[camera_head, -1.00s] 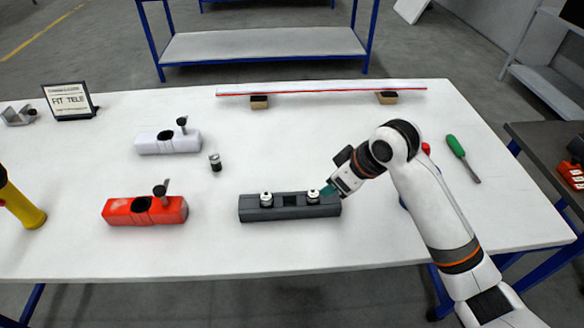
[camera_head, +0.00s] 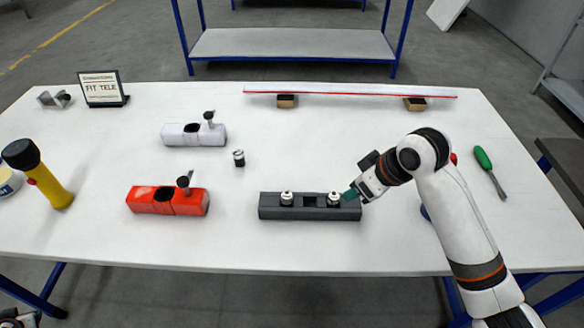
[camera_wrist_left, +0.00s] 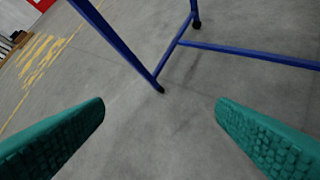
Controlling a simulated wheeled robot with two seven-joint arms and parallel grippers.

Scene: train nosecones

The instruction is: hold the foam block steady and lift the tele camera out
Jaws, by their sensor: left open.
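The dark grey foam block (camera_head: 268,208) lies near the front middle of the table. Two silver-topped cylinders stand in it, a left one (camera_head: 287,198) and a right one (camera_head: 334,199), with a dark empty slot between them. I cannot tell which is the tele camera. My left gripper (camera_wrist_left: 160,108) is open and empty, over the floor in the left wrist view.
A small dark cylinder (camera_head: 239,158) stands behind the block. A red nosecone (camera_head: 145,199) and a white nosecone (camera_head: 176,134) lie left. A yellow flashlight (camera_head: 51,186), a "FIT TELE" sign (camera_head: 102,90) and a green screwdriver (camera_head: 483,158) are farther out. The table front is clear.

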